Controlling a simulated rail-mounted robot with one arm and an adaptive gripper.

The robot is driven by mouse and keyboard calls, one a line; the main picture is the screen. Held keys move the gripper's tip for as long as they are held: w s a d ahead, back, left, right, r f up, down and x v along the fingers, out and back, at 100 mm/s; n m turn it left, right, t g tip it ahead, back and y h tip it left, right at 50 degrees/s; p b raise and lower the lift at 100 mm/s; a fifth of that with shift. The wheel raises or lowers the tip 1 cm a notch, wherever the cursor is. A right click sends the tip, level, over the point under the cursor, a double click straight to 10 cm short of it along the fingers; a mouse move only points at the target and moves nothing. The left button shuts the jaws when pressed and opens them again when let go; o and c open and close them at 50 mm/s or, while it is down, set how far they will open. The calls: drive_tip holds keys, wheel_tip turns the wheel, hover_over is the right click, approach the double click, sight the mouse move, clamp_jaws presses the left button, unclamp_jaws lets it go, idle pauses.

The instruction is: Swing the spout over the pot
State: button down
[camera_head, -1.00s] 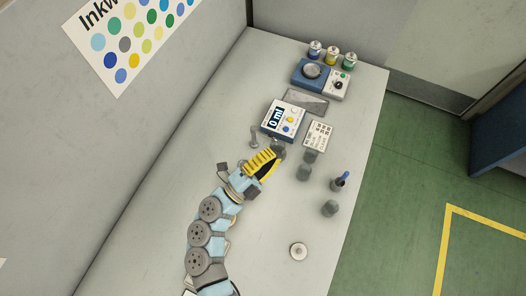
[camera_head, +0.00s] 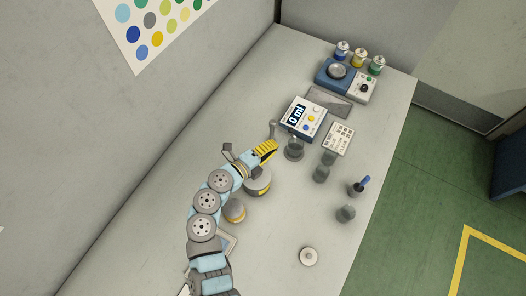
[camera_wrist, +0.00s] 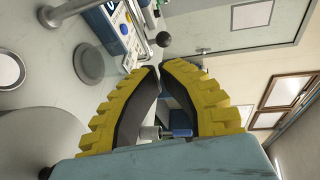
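The dispenser with the "0 ml" display (camera_head: 304,117) stands on the bench, and part of it shows at the top of the wrist view (camera_wrist: 118,28). A thin grey arm with a rounded end (camera_head: 272,129), which looks like the spout, stands at its left side. A dark ball on a rod (camera_wrist: 163,40) shows beyond my fingertips in the wrist view. A grey round pot (camera_head: 293,149) stands in front of the dispenser, right of my gripper. My gripper (camera_head: 271,146) has its yellow fingers nearly together, holding nothing, close to the spout; contact cannot be told.
A large grey cylinder (camera_head: 258,184) and a smaller one with a yellowish top (camera_head: 235,211) stand beside my arm. A keypad card (camera_head: 339,138), dark grey cups (camera_head: 321,174) and a blue pen in a holder (camera_head: 361,186) lie to the right.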

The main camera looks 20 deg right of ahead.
drive_tip(key=x, duration=0.6)
drive_tip(key=shift+w+d, duration=0.15)
drive_tip(key=shift+d, duration=0.2)
drive_tip(key=shift+p, duration=0.4)
